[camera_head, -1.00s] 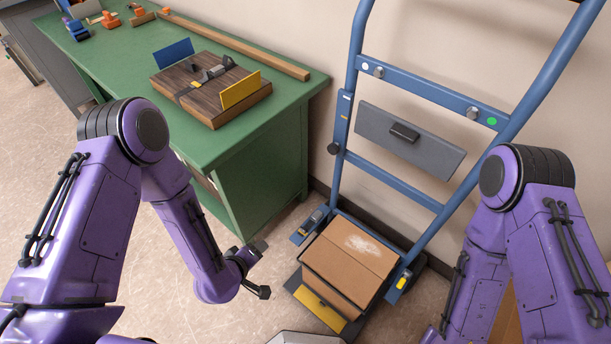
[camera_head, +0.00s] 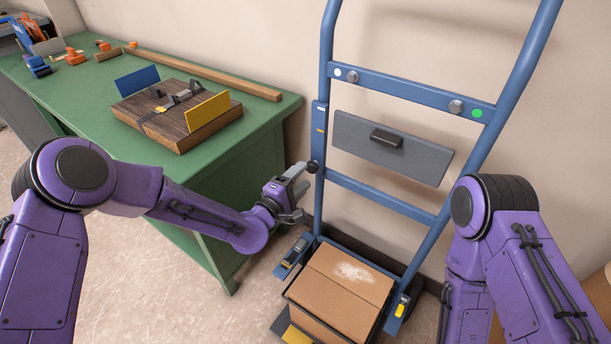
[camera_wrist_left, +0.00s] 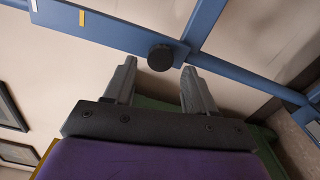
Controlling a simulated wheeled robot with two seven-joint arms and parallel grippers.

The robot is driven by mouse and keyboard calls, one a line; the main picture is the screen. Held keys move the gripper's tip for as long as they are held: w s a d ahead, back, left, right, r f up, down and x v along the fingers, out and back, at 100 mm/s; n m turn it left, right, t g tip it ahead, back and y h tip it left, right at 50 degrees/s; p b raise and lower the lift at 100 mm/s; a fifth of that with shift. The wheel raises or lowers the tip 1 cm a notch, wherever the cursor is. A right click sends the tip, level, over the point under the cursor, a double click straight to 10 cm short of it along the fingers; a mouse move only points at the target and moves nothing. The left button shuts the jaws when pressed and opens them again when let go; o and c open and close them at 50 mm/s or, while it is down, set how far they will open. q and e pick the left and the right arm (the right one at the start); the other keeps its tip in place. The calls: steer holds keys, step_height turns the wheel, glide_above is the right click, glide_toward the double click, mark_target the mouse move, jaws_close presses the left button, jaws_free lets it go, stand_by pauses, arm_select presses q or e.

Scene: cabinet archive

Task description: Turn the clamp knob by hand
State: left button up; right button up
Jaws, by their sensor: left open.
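The clamp knob is a small black round knob (camera_head: 313,167) on the left upright of the blue hand truck (camera_head: 325,110). In the left wrist view the knob (camera_wrist_left: 160,58) lies just beyond the fingertips, roughly midway across the gap between them. My left gripper (camera_head: 303,178) is open and empty, close to the knob; I cannot see any contact. It also shows in the left wrist view (camera_wrist_left: 156,72), with one finger on each side of the gap. My right arm is at the right of the head view, and its gripper is out of frame.
A cardboard box (camera_head: 345,280) sits on the hand truck's base. A grey panel with a black handle (camera_head: 390,147) is between the uprights. The green workbench (camera_head: 70,95) at left bears a wooden board (camera_head: 175,125) with blue and yellow plates. Floor is free before the bench.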

mark_target(313, 166)
arm_select(q)
steer(key=shift+x, duration=1.15)
steer(key=shift+b, duration=0.3)
steer(key=shift+w+d, duration=0.2)
steer(key=shift+c, duration=0.4)
steer(key=c, duration=0.7)
